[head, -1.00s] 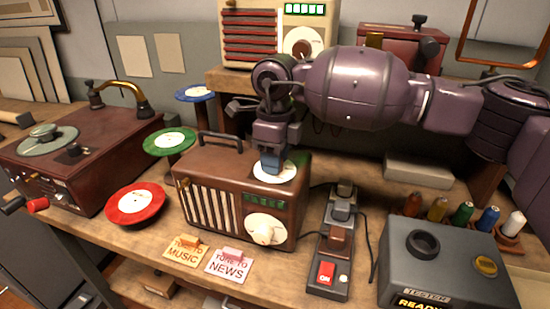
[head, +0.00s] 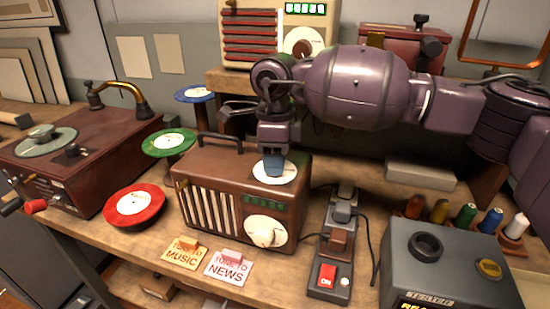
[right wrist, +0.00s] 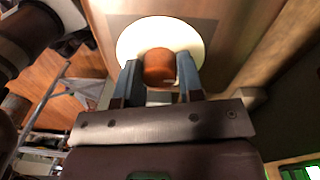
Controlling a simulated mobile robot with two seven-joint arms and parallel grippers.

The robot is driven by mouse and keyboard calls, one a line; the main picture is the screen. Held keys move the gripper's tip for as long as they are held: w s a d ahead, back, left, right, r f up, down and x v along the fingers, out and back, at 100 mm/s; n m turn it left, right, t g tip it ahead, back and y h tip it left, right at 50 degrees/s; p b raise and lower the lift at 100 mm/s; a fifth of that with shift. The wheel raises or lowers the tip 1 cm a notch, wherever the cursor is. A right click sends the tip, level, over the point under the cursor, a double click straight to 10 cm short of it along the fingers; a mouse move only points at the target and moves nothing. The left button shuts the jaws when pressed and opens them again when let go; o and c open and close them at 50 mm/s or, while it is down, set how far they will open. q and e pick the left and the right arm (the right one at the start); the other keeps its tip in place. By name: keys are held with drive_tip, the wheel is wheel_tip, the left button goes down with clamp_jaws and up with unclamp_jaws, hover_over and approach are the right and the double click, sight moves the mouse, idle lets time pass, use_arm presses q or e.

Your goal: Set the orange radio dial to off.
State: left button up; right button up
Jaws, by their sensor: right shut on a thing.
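The brown radio (head: 235,172) stands on the bench, with a white round plate (head: 290,172) on its top. In the right wrist view an orange dial (right wrist: 159,65) sits on that white plate. My right gripper (head: 273,172) points down onto the top of the radio. Its two blue fingers are shut on the orange dial, one on each side. In the head view the fingers hide the dial, and I cannot read any mark for its setting. A white knob (head: 265,231) is on the radio's front. My left gripper is not in view.
Red (head: 134,207), green (head: 168,142) and blue (head: 195,94) discs and a record player (head: 85,165) are to the left. Two cards lie in front of the radio.

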drive_tip(key=o, duration=0.6)
drive_tip(key=shift+r, duration=0.15)
drive_tip(key=o, duration=0.3)
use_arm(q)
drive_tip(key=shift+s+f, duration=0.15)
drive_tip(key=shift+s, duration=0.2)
use_arm(e)
drive_tip(key=shift+r, duration=0.25)
drive_tip(key=r, duration=0.9)
drive_tip(key=shift+w+p, duration=0.2)
drive_tip(key=shift+p, duration=0.1)
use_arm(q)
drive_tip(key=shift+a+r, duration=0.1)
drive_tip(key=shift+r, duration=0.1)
use_arm(e)
drive_tip(key=shift+r, duration=0.6)
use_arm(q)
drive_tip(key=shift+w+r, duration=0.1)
